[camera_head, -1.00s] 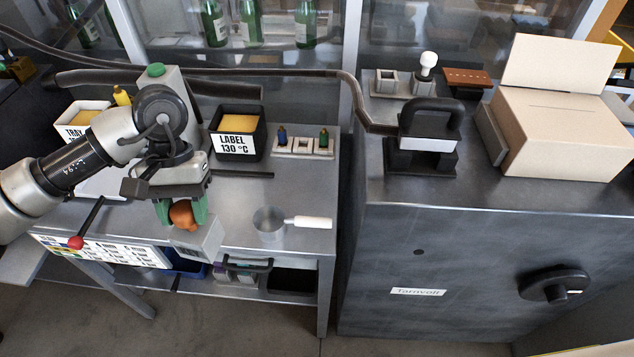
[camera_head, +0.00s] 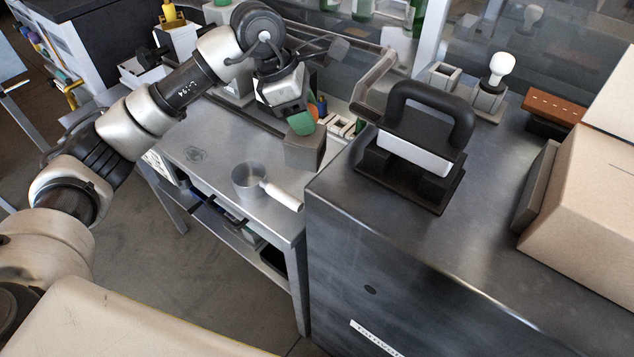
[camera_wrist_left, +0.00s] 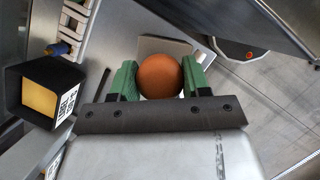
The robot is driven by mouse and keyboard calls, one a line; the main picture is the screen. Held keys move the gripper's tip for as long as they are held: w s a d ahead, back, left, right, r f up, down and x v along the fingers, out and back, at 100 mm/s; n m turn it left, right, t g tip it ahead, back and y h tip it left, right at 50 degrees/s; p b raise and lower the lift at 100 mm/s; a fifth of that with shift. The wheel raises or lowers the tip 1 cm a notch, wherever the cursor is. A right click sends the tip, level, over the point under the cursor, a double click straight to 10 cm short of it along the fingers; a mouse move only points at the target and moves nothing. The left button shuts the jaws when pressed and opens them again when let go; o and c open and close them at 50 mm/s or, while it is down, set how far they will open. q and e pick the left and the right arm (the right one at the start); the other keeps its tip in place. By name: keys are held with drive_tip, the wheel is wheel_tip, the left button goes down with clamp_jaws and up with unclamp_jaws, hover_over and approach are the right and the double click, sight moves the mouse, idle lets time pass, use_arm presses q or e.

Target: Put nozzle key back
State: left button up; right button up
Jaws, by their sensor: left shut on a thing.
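My left gripper (camera_head: 303,122) is shut on the nozzle key, an orange-brown ball handle above a grey block (camera_head: 305,150). In the left wrist view the ball handle (camera_wrist_left: 160,76) sits between the green finger pads of the left gripper (camera_wrist_left: 158,78). In the head view the fingers hide most of the ball. The block appears above the bench's right end, beside the tall metal cabinet (camera_head: 330,210). An open square holder (camera_head: 442,74) stands on the cabinet, next to a white-knobbed piece (camera_head: 499,70) in a similar base. My right gripper is not in view.
A black sealer-like device with a big handle (camera_head: 420,140) stands on the cabinet between my gripper and the square holder. A cardboard box (camera_head: 590,190) and a brown block (camera_head: 556,107) are at right. A pan (camera_head: 250,180) is on the bench. The cabinet's front top is clear.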

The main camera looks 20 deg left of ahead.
use_arm(q)
drive_tip(key=w+n+t+y+b, duration=0.35)
drive_tip(key=w+n+b, duration=0.2)
drive_tip(key=n, duration=0.85)
wheel_tip(320, 180, down, 10)
drive_tip(key=p, duration=0.1)
drive_tip(key=shift+w+f, duration=0.15)
drive_tip(key=shift+w, duration=0.1)
drive_tip(key=shift+d+y, duration=0.1)
drive_tip(key=shift+y, duration=0.15)
drive_tip(key=o, duration=1)
